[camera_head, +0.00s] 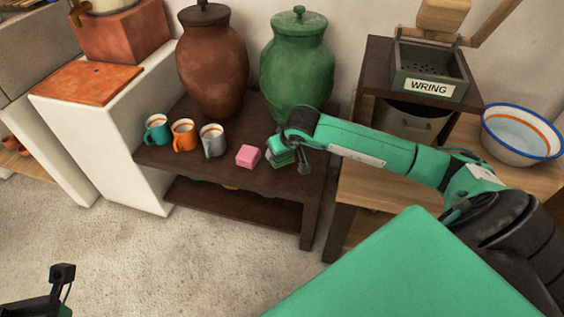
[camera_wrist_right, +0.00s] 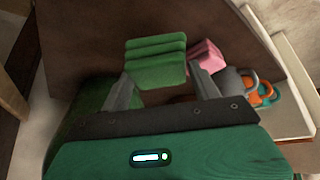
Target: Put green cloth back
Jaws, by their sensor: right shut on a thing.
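The green cloth (camera_head: 281,155) is a small folded stack at the right part of the dark wooden table, beside the pink cloth (camera_head: 248,155). In the right wrist view the green cloth (camera_wrist_right: 156,62) shows its folded layers between the fingers of my right gripper (camera_wrist_right: 162,84). My right gripper (camera_head: 290,158) is shut on the green cloth, at or just above the tabletop; I cannot tell whether the cloth touches the table. The pink cloth (camera_wrist_right: 207,55) lies close by, apart from it. Part of my left gripper (camera_head: 62,272) shows at the lower left, its fingers unclear.
Teal (camera_head: 157,129), orange (camera_head: 184,134) and grey (camera_head: 212,139) mugs stand left of the pink cloth on the table (camera_head: 225,178). A brown jar (camera_head: 212,62) and a green jar (camera_head: 297,70) stand behind. A WRING box (camera_head: 430,80) and basin (camera_head: 520,135) are at right.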

